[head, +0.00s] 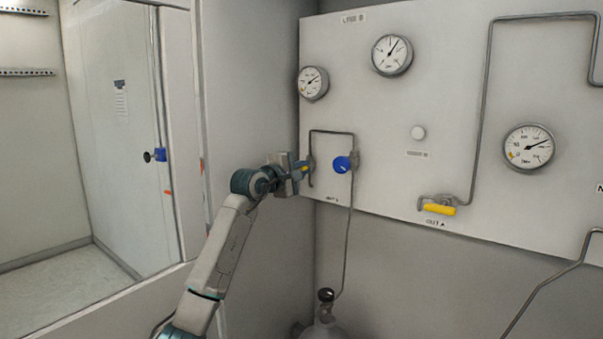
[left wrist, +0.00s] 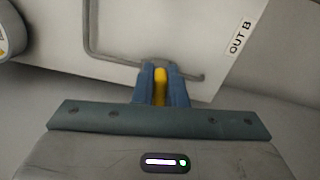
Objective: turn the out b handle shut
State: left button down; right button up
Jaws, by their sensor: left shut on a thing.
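The out b handle is a yellow lever on the white panel's lower left edge; it shows in the head view (head: 305,169) and in the left wrist view (left wrist: 160,88). My left gripper (head: 304,167) reaches it from the left. In the left wrist view its two blue-grey fingers (left wrist: 161,90) are shut on the yellow handle, one on each side. Most of the handle and its valve body are hidden by the fingers. The "OUT B" label (left wrist: 240,37) is to the right of the handle in the left wrist view. My right gripper is in neither view.
A blue knob (head: 341,164) with thin pipes is just right of my left gripper. Farther right is a second yellow handle (head: 440,210), marked OUT A. Round gauges (head: 392,55) are above. A gas cylinder (head: 327,325) stands below the panel. A glazed door is at left.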

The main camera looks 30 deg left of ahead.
pick_arm(q)
jog(key=shift+f+m, duration=0.2)
jog(key=shift+m, duration=0.6)
jog(key=shift+b, duration=0.3)
jog(key=shift+m, duration=0.3)
jog(key=c, duration=1.5)
grip_release()
jog(key=shift+o, duration=0.2)
